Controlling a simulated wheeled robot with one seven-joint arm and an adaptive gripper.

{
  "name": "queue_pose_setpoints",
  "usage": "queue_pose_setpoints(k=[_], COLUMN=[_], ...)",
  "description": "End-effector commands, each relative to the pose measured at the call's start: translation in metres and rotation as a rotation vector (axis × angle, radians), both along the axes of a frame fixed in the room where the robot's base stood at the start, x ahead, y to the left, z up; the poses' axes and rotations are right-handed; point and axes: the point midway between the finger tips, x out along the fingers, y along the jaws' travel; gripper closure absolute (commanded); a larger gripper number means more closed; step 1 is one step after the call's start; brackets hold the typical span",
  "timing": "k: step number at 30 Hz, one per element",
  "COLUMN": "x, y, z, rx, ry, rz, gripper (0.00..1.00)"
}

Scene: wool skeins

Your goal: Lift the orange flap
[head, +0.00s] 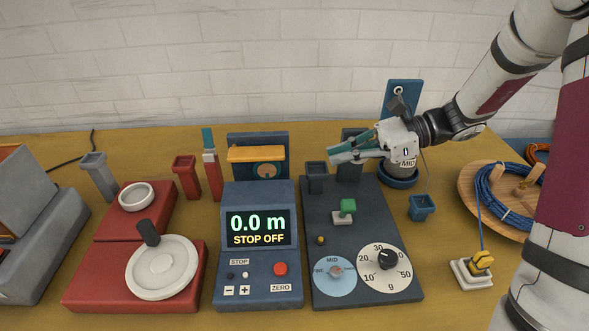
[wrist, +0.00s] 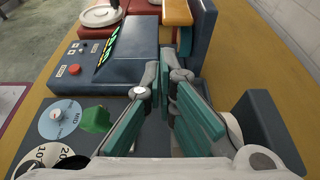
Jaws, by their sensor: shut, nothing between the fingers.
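The orange flap (head: 256,154) is a flat bar on the front of a dark blue upright housing (head: 282,137), behind the display box. It lies level, above a round brass-coloured part (head: 266,170). The flap also shows at the top of the wrist view (wrist: 177,12). My gripper (head: 332,155) has teal fingers and is to the right of the flap, clear of it, above the back of the dark dial panel. In the wrist view my gripper (wrist: 166,72) is shut and empty, its fingertips pointing toward the housing with the flap.
The display box (head: 257,248) reads "0.0 m STOP OFF". The dial panel (head: 368,285) carries a green knob (head: 347,206). A small dark cup (head: 317,177) stands just below my fingers. A teal-topped red post (head: 211,163) stands left of the flap.

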Motion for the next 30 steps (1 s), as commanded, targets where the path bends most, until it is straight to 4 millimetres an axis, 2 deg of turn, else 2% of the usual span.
queue_pose_setpoints(k=[5, 8, 18, 22, 30], x=[0.000, 0.000, -0.001, -0.001, -0.001], y=[0.004, 0.013, 0.067, 0.083, 0.095], z=[-0.001, -0.005, -0.024, -0.030, -0.033], rx=[-0.001, 0.000, -0.001, -0.001, -0.002], ry=[0.000, -0.001, 0.000, 0.000, -0.001], rz=[0.002, 0.003, 0.004, 0.003, 0.000], gripper=[1.00, 1.00, 1.00, 1.00, 1.00])
